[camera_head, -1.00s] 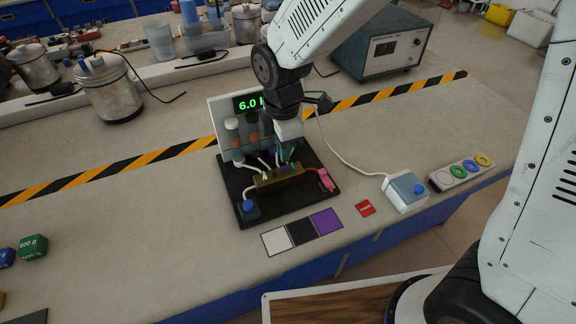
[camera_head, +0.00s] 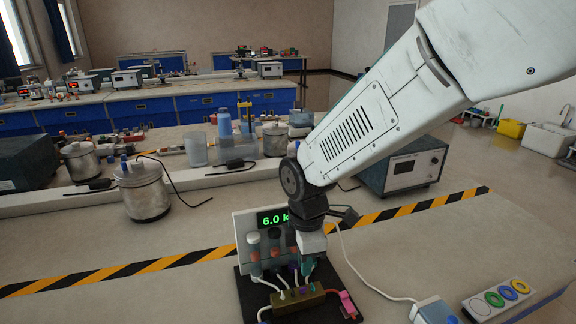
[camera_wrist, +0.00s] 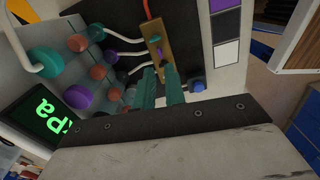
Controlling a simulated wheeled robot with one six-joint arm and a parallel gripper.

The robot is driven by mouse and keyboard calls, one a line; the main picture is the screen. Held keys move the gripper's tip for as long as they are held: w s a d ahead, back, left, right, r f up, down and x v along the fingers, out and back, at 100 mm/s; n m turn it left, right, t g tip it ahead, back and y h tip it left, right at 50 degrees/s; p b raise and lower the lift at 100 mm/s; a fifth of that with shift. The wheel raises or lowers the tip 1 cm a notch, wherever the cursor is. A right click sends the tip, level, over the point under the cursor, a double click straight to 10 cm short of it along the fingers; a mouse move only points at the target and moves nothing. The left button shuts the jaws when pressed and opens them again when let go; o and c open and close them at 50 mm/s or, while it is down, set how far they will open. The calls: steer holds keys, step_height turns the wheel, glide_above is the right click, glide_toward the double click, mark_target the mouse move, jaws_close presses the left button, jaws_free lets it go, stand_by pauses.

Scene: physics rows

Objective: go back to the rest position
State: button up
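My gripper (camera_head: 307,268) is low over the black-based rig, just in front of its upright panel (camera_head: 246,226). In the wrist view its two teal fingers (camera_wrist: 160,88) stand apart with a visible gap and nothing held between them. Their tips point toward the brass block (camera_wrist: 152,40), which has several hoses and plugs. The brass block also shows in the head view (camera_head: 298,300). I cannot tell whether the fingertips touch anything there.
The panel has a lit green display (camera_head: 272,217) and coloured knobs. A pink clip (camera_head: 347,303) sits at the block's right end. A white box (camera_head: 434,312) with a cable and a strip of coloured rings (camera_head: 500,298) are to the right. A metal pot (camera_head: 144,192) stands left.

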steer(key=s+d+r+m, duration=0.7)
steer(key=s+d+m, duration=0.2)
steer(key=d+m, duration=0.1)
steer(key=s+d+r+m+t, duration=0.1)
steer(key=s+d+r+m, duration=0.6)
steer(key=s+d+m, duration=0.3)
steer(key=shift+s+d+r, duration=0.15)
steer(key=shift+s+d, duration=0.1)
steer(key=shift+d, duration=0.6)
steer(key=shift+d, duration=0.1)
stand_by(0.4)
